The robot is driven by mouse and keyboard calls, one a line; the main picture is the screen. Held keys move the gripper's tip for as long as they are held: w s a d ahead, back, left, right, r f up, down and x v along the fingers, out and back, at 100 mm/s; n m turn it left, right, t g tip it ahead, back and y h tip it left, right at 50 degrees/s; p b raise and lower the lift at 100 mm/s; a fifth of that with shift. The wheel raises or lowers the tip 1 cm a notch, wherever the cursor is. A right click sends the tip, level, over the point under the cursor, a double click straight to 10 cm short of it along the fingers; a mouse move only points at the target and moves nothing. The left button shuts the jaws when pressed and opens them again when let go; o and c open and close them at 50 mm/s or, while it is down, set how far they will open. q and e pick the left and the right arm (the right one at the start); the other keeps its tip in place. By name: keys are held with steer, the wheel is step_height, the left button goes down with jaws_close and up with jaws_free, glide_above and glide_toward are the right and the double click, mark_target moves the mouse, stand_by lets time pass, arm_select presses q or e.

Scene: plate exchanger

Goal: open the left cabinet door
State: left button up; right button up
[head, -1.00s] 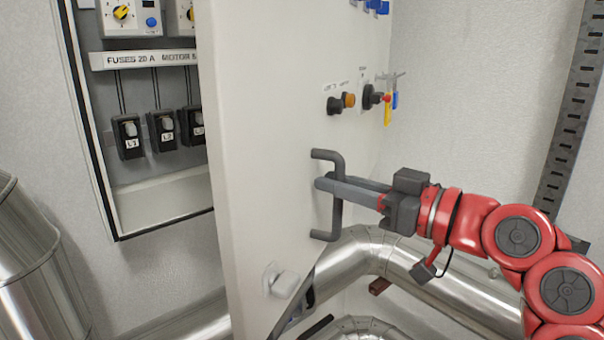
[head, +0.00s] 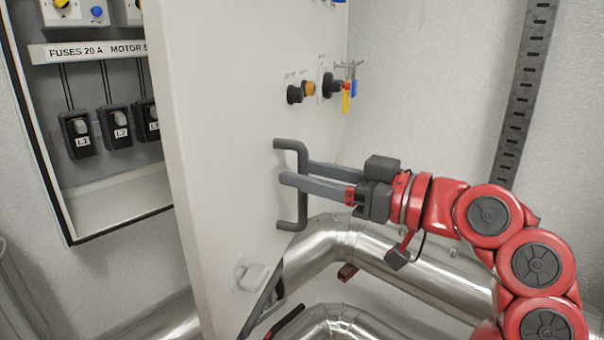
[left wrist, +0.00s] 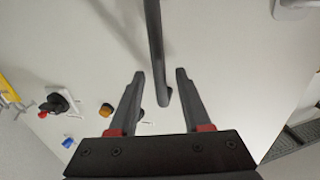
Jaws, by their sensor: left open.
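The left cabinet door (head: 215,150) stands swung out from the cabinet (head: 110,195), whose inside shows at the left. Its dark grey bow handle (head: 302,210) is upright on the door face. My left gripper (head: 298,172) is at the handle, its fingers apart, one in front of the bar and one behind it. In the left wrist view the handle bar (left wrist: 155,45) runs between the two open fingers (left wrist: 160,76), with gaps on both sides. Whether a finger touches the bar in the head view I cannot tell.
Shiny pipes (head: 400,260) run below my arm. A slotted rail (head: 525,95) is on the right wall.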

arm_select(q)
steer(key=b+v, duration=0.2)
steer(key=v, duration=0.9)
steer(key=shift+a, duration=0.1)
